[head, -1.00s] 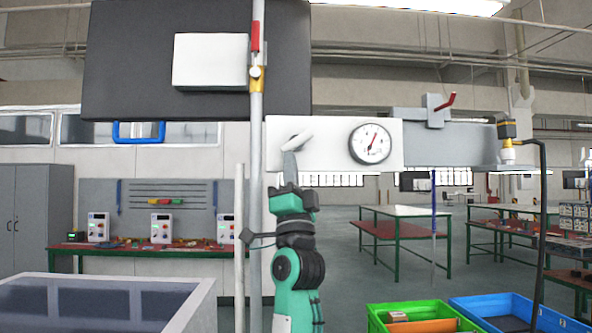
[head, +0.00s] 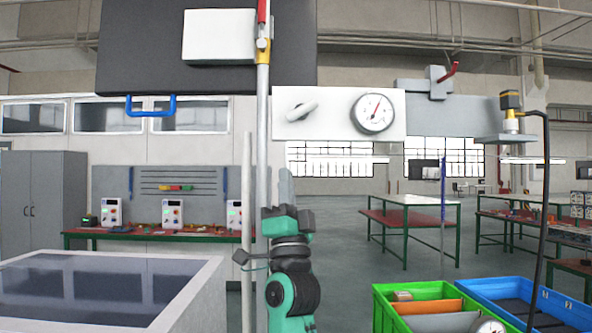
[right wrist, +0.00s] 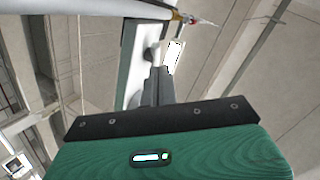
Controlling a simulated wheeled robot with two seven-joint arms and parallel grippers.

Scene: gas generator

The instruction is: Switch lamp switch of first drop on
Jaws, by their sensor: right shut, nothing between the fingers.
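A white panel (head: 340,128) hangs at upper middle in the head view. On its left half is a pale rotary switch handle (head: 302,111), slanted with its right end higher; a round gauge (head: 372,111) is on its right. No label shows which drop the handle belongs to. My right gripper (head: 284,178) points up, its fingers together and empty, below the panel and apart from the handle. In the right wrist view the shut fingers (right wrist: 154,85) point towards the panel (right wrist: 135,45). My left gripper is in no view.
A thin upright pipe (head: 262,120) with a yellow-and-red valve stands just left of the panel and gripper. A grey tub (head: 190,300) is at lower left. Green (head: 385,310) and blue (head: 565,322) bins are at lower right. Workbenches stand behind.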

